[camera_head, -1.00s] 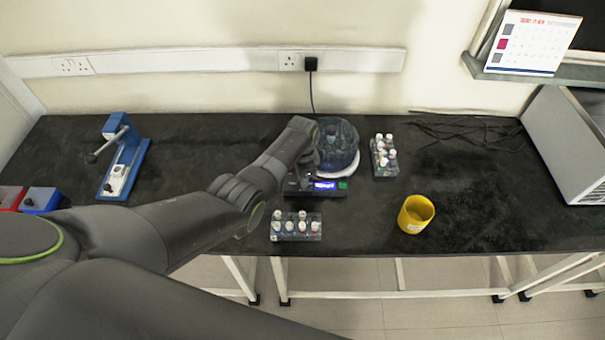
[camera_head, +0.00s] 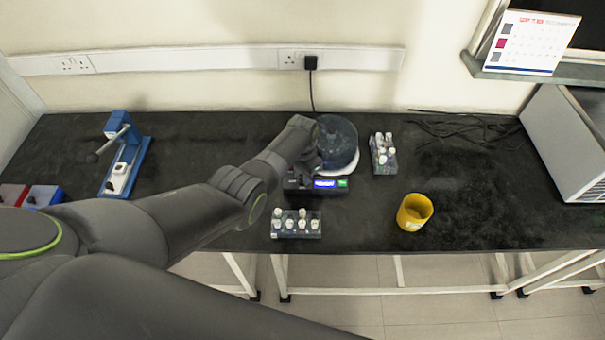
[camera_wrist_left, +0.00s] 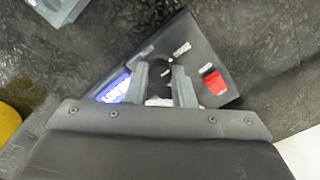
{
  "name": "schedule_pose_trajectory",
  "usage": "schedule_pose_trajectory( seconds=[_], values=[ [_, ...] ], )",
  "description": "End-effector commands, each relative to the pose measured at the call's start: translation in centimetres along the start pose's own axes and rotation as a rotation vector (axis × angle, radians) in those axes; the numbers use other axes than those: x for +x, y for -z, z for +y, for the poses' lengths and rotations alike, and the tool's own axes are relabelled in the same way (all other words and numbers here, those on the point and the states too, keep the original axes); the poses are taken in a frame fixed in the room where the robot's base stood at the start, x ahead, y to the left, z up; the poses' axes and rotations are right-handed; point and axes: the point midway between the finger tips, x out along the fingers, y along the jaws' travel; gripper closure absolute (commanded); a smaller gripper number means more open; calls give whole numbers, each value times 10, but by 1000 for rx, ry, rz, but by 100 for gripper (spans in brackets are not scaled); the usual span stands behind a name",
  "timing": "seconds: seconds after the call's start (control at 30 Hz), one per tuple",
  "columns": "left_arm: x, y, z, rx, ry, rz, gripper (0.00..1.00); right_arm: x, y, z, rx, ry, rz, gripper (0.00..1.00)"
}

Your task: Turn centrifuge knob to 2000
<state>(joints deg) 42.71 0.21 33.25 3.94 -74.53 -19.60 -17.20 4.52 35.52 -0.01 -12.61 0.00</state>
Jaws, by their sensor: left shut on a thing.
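The centrifuge (camera_head: 338,142) stands on the black bench, with a clear bluish round bowl. Its front panel has a lit blue display (camera_head: 325,183) and a green patch beside it. In the left wrist view the panel shows the dark round knob (camera_wrist_left: 159,77), the blue display (camera_wrist_left: 115,92) and a red switch (camera_wrist_left: 214,83). My left gripper (camera_wrist_left: 161,76) is shut on the knob, one finger on each side. In the head view my left arm hides the knob and the fingers. The display's number is too small to read. My right gripper is not in view.
Tube racks stand in front of the centrifuge (camera_head: 296,232) and to its right (camera_head: 383,160). A yellow cup (camera_head: 414,212) is at the front right. A blue device (camera_head: 124,160) stands at the left. Black cables (camera_head: 470,130) lie at the back right.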

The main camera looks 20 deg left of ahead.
Motion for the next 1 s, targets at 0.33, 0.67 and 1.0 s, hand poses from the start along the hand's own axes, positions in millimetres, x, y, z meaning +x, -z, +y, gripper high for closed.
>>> schedule_pose_trajectory(
  seconds=[0.33,0.67,1.0],
  values=[
    [-1,1,-1,-2,2,3,73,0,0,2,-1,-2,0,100],
    [0,0,0,0,1,1,56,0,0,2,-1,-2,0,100],
    [-22,1,0,0,1,4,56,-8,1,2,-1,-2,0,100]
  ],
)
